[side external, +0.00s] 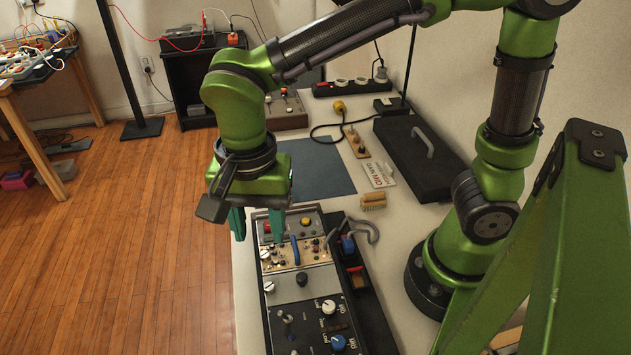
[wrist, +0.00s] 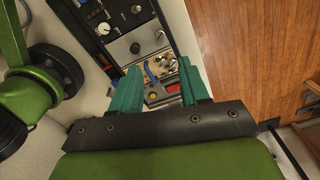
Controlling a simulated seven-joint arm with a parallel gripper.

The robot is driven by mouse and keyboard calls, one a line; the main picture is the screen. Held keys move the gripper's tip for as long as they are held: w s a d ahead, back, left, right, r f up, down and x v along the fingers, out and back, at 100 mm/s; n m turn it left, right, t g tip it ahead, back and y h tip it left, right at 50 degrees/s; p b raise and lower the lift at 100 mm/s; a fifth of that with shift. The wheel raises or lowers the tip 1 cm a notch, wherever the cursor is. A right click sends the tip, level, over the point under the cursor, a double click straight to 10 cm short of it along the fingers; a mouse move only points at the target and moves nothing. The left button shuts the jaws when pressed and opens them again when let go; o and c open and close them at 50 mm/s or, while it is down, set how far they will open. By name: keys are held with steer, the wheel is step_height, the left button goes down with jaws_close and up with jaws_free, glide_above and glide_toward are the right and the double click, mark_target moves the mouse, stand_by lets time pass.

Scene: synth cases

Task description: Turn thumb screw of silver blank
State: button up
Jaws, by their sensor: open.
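The silver blank (side external: 320,283) is a plain light-grey panel in the rack of modules, between a cream panel and a black one. A round silver thumb screw (side external: 268,286) sits at its left end, and a black knob (side external: 302,279) stands near its middle. In the wrist view the blank (wrist: 119,50) lies beyond the fingers, with the black knob (wrist: 135,48) and the silver thumb screw (wrist: 158,34) toward its right end. My gripper (side external: 257,224) is open and empty above the rack's far end. Its teal fingers (wrist: 160,76) stand apart in the wrist view, clear of the screw.
The cream panel (side external: 316,249) carries a blue handle (side external: 295,250) and small knobs. The black panel (side external: 308,320) has white and blue knobs. A brush (side external: 373,201), a label card (side external: 379,174) and a black case (side external: 415,165) lie behind. The blue-grey mat (side external: 318,171) is clear.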

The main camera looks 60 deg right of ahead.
mark_target(269, 285)
step_height(269, 285, down, 13)
steer(key=shift+f, duration=0.2)
steer(key=shift+c, duration=0.3)
jaws_close()
